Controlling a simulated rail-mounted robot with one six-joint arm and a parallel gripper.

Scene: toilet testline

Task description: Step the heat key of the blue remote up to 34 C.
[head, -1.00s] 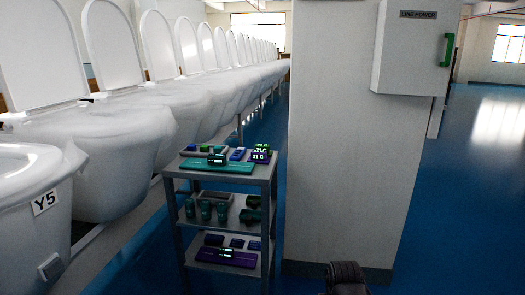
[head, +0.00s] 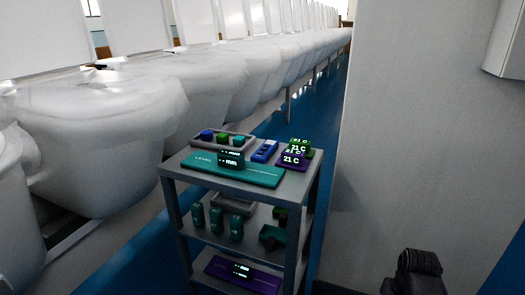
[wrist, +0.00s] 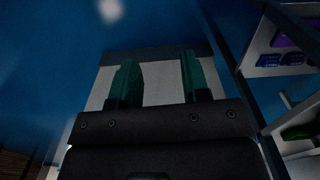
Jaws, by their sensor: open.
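The blue remote (head: 265,151) lies on the top shelf of the grey cart, right of centre. Its keys are too small to read. In the head view, a dark part of my arm shows at the bottom right.
The cart's top shelf (head: 186,168) also bears a teal level plate (head: 232,170) and a tray (head: 246,147) of coloured blocks. Lower shelves hold green items and a purple plate (head: 243,273). White toilets (head: 105,130) line the left; a grey pillar (head: 425,130) stands right.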

